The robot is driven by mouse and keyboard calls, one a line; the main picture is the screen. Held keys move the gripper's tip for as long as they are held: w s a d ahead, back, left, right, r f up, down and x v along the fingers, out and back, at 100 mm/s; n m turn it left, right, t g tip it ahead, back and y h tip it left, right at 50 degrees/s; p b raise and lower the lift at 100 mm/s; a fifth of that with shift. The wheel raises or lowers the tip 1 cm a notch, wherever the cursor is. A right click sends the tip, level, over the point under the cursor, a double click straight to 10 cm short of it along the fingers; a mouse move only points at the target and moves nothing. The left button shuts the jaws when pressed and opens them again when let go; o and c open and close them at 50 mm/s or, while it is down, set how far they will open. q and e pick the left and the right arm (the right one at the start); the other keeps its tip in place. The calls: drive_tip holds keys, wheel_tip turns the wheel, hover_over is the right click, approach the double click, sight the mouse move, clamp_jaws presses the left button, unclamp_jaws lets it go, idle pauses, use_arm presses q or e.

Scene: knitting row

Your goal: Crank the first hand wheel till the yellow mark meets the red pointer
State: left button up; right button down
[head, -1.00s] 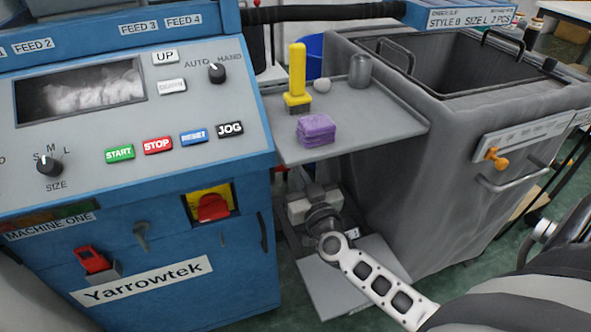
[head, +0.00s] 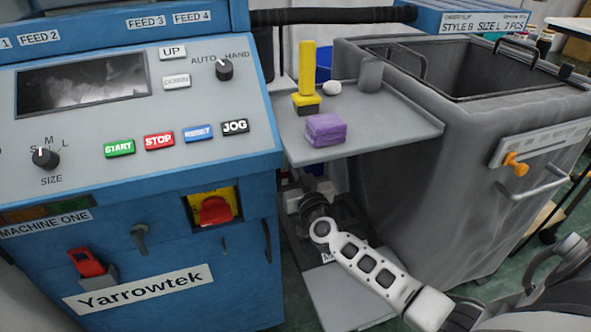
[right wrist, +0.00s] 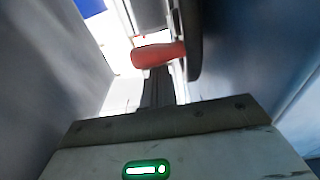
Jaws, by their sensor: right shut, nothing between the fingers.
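My right arm reaches in from the lower right of the head view, into the gap between the blue machine and the grey bin. Its dark gripper is below the shelf and partly hidden there. In the right wrist view my right gripper (right wrist: 158,85) is shut and empty. A red-orange handle (right wrist: 158,54) lies just beyond its fingertips, beside the dark edge of what looks like a wheel (right wrist: 195,45). Whether the fingers touch the handle, I cannot tell. I cannot make out a yellow mark or red pointer on the wheel. My left gripper is not in view.
The blue machine (head: 165,245) stands left and the grey bin (head: 400,190) right, leaving a narrow gap. A grey shelf (head: 385,135) overhangs it, carrying a purple block (head: 326,130), a yellow-handled tool (head: 306,75) and a grey cup (head: 371,75). A low plate (head: 335,290) lies beneath.

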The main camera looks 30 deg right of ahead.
use_arm(q)
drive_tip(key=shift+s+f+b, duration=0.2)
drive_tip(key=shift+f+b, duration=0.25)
drive_tip(key=shift+b, duration=0.6)
use_arm(e)
drive_tip(key=shift+s+f, duration=0.15)
drive_tip(key=shift+f, duration=0.55)
